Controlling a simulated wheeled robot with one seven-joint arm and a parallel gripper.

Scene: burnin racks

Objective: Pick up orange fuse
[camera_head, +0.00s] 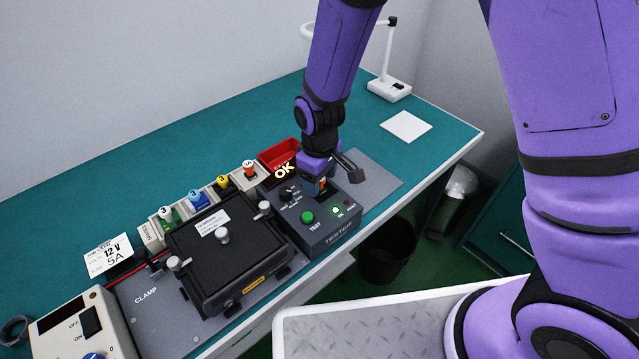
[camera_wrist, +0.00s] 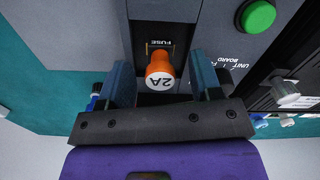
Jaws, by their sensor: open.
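An orange fuse (camera_wrist: 160,70) with a white top marked 2A stands in the slot labelled FUSE on the dark tester (camera_wrist: 205,22). In the wrist view, my gripper (camera_wrist: 161,75) is open, with one finger on each side of the fuse and gaps showing. In the head view, my gripper (camera_head: 337,177) is low over the back right of the tester (camera_head: 325,233), and only a bit of orange shows there. Another orange-capped fuse (camera_head: 249,168) stands in the rack at the back, beside yellow, blue and green ones.
A red bin (camera_head: 279,155) stands just behind the tester, near a lit OK sign. A black clamp fixture (camera_head: 225,250) is left of the tester, with a power supply (camera_head: 80,325) farther left. The teal bench (camera_head: 440,135) is mostly clear at right, with a white pad and lamp.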

